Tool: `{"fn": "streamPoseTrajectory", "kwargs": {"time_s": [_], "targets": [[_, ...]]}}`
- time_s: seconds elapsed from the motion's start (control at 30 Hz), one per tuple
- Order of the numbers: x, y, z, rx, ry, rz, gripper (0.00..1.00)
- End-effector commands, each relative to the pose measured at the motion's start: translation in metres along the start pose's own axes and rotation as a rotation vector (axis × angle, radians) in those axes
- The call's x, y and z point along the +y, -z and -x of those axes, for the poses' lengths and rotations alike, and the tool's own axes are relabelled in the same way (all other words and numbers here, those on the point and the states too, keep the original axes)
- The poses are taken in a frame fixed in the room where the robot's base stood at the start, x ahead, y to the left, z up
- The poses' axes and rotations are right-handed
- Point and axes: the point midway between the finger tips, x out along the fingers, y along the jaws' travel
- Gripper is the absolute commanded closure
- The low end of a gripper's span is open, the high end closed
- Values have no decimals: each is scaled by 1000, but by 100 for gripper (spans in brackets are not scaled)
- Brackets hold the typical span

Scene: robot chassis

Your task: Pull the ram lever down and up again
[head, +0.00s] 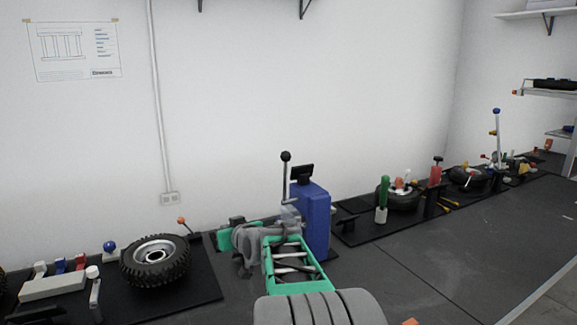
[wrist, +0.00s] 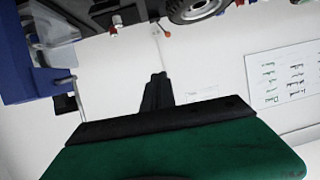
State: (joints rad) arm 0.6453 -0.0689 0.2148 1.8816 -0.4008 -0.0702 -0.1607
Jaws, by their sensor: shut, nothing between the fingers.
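A grey lever (head: 286,178) with a black ball knob stands upright against the left side of a tall blue housing (head: 313,215) on the bench in the head view; I take it for the ram lever. The blue housing also fills the upper left of the wrist view (wrist: 25,72), which appears upside down. My gripper shows there with its black fingers (wrist: 157,90) shut and empty, pointing at the white wall. In the head view my green and grey arm reaches to just left of the blue housing. The fingers are apart from the lever, whose lower end is partly hidden.
Further right are a green-handled tool (head: 384,192) and a tall blue-knobbed lever (head: 497,135). The front right bench top (head: 440,255) is mostly clear.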

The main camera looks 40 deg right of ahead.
Motion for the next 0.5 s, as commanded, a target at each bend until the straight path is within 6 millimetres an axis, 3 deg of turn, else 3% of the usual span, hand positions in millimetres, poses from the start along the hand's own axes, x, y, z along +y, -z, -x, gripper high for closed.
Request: {"fn": "streamPoseTrajectory", "kwargs": {"time_s": [0.03, 0.1, 0.2, 0.33, 0.5], "targets": [[61, 19, -9, 115, -64, -22, 100], [127, 46, -7, 276, -135, -33, 100], [196, 68, 10, 438, -217, -39, 100], [235, 79, 27, 538, -267, -38, 100], [238, 82, 30, 550, -272, -37, 100]]}}
